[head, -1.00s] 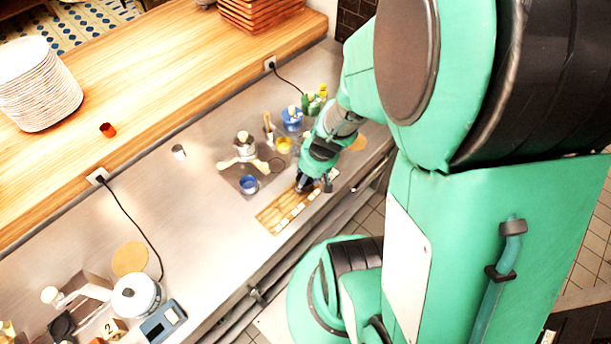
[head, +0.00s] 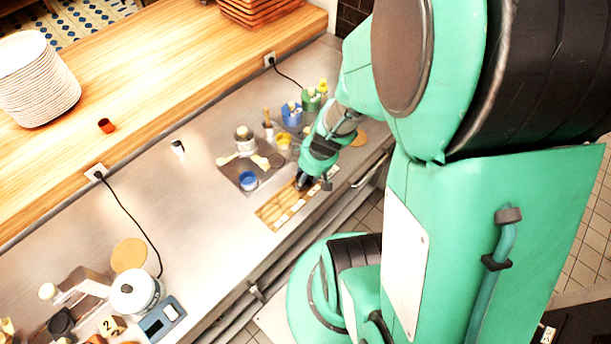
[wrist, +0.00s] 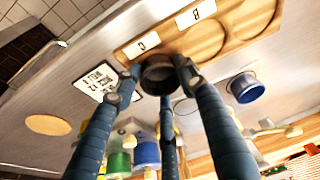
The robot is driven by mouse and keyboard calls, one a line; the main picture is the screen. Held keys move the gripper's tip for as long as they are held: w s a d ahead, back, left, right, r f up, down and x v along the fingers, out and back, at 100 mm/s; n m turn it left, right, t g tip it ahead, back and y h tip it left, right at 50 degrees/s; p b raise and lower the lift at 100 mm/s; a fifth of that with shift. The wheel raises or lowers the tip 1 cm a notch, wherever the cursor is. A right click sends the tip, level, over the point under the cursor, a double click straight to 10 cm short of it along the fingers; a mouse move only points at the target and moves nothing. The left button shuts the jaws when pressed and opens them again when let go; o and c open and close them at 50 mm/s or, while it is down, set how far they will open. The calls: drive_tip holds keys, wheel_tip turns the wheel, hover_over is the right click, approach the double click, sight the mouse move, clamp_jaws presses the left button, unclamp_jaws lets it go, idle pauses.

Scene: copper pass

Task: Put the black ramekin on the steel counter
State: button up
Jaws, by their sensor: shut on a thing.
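In the wrist view, the fingers of my gripper (wrist: 158,75) are shut around a dark round ramekin (wrist: 160,80). The ramekin is by the "C" label of a wooden board (wrist: 205,43) with round recesses; whether it touches the board or counter I cannot tell. In the head view my gripper (head: 304,184) is low over the far right end of the board (head: 270,213), and the ramekin is hardly visible there. The steel counter (head: 205,210) runs along the wooden ledge.
A blue cup (head: 248,180) stands on a dark mat behind the board, near a pot (head: 243,140). Yellow, blue and green containers (head: 293,115) cluster behind my gripper. A scale (head: 163,318) is at lower left. Bare counter lies left of the mat.

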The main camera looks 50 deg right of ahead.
drive_tip(key=shift+f, duration=0.1)
drive_tip(key=o, duration=1.4)
drive_tip(key=shift+c, duration=0.2)
drive_tip(key=v, duration=1.2)
drive_tip(key=shift+w, duration=0.1)
drive_tip(key=a+r+m+t, duration=0.1)
drive_tip(key=a+r, duration=0.8)
drive_tip(key=r, duration=0.3)
drive_tip(key=w+a+r+m+t, duration=0.1)
drive_tip(key=a+r, duration=0.8)
drive_tip(key=r, duration=0.3)
drive_tip(key=shift+w+a+r+m+t, duration=0.2)
drive_tip(key=shift+w+a+m+t, duration=0.1)
drive_tip(key=shift+m, duration=0.1)
